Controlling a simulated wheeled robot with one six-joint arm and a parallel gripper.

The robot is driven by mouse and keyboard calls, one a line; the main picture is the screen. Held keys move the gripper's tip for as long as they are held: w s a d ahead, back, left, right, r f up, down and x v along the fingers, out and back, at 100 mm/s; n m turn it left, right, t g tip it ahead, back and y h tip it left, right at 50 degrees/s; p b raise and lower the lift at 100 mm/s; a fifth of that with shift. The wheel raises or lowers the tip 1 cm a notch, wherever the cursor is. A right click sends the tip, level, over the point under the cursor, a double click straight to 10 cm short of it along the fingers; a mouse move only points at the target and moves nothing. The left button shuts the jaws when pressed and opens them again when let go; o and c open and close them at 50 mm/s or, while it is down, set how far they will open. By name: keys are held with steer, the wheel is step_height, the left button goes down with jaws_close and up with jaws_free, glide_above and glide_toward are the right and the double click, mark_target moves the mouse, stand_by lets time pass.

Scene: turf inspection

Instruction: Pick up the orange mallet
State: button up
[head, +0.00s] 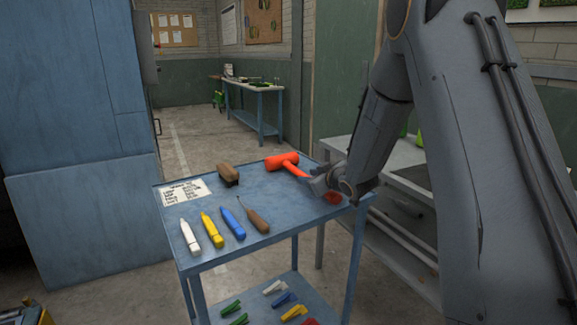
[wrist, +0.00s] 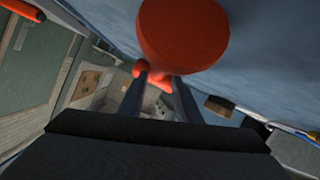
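The orange mallet (head: 283,161) lies on the blue cart's top, its head toward the back and its handle running right toward my gripper (head: 314,182). My gripper covers part of the handle. A red-orange rounded end (head: 333,197) shows just below my wrist, in line with the handle. In the wrist view a large rounded orange end (wrist: 183,35) fills the top middle, close to the camera. The mallet head (wrist: 162,86) shows farther off, near my fingertips (wrist: 160,73). The fingers stand apart with a gap between them. Whether they straddle the handle is unclear.
The blue cart (head: 257,187) also holds a brown brush (head: 228,175), a wooden-handled tool (head: 256,219), white, yellow and blue markers, and a printed sheet (head: 186,191). Coloured clips lie on its lower shelf. A blue cabinet (head: 75,150) stands left and a grey bench right.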

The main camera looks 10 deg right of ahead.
mark_target(306, 175)
steer(key=x, duration=0.3)
steer(key=shift+w+d+f, duration=0.1)
jaws_close()
